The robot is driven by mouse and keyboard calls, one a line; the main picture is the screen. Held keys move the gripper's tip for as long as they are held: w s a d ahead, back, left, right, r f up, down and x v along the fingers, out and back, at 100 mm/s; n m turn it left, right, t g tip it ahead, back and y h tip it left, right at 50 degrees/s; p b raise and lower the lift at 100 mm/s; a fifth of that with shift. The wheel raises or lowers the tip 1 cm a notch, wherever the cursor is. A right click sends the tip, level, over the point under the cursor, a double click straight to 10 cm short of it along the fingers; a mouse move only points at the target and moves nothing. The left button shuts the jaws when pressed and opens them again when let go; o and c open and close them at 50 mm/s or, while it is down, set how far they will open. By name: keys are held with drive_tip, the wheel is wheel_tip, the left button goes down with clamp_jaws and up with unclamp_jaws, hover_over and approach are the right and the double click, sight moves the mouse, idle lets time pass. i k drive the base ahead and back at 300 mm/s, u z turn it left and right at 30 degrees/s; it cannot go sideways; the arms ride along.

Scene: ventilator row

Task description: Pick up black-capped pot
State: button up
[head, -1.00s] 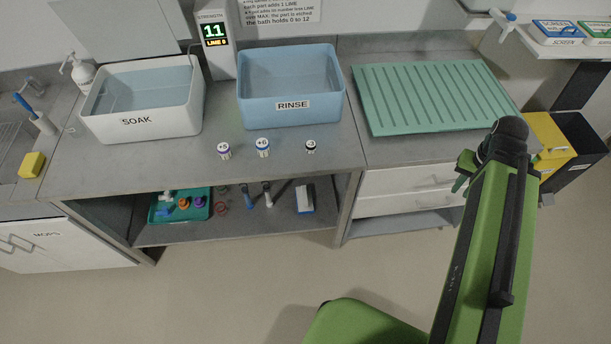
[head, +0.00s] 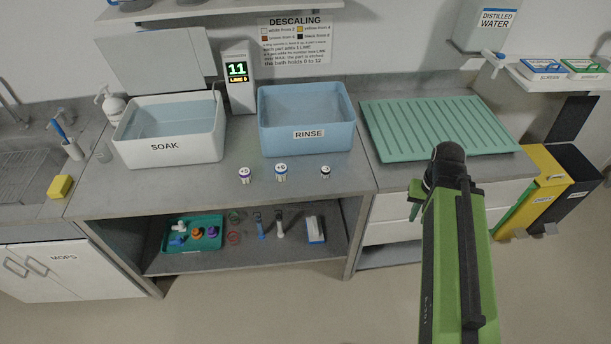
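The black-capped pot (head: 325,172) is small and white with a dark top. It stands upright on the grey counter, in front of the blue RINSE basin (head: 347,138), and is the rightmost of three pots. My green and black arm rises at the right of the head view, in front of the drainboard. Its end is to the right of the pot and apart from it. A small green part of my gripper (head: 416,192) shows beside the arm's dark joint. The fingertips are mostly hidden, so its opening cannot be judged.
A purple-marked +5 pot (head: 245,175) and a blue-marked +6 pot (head: 281,172) stand left of it. The white SOAK basin (head: 200,149) is at the left, the green drainboard (head: 375,141) at the right. A shelf below holds a teal tray (head: 190,247) and brushes.

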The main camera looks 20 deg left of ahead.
sight(326, 170)
drive_tip(key=u, duration=0.8)
drive_tip(key=i, duration=1)
drive_tip(key=z, duration=0.1)
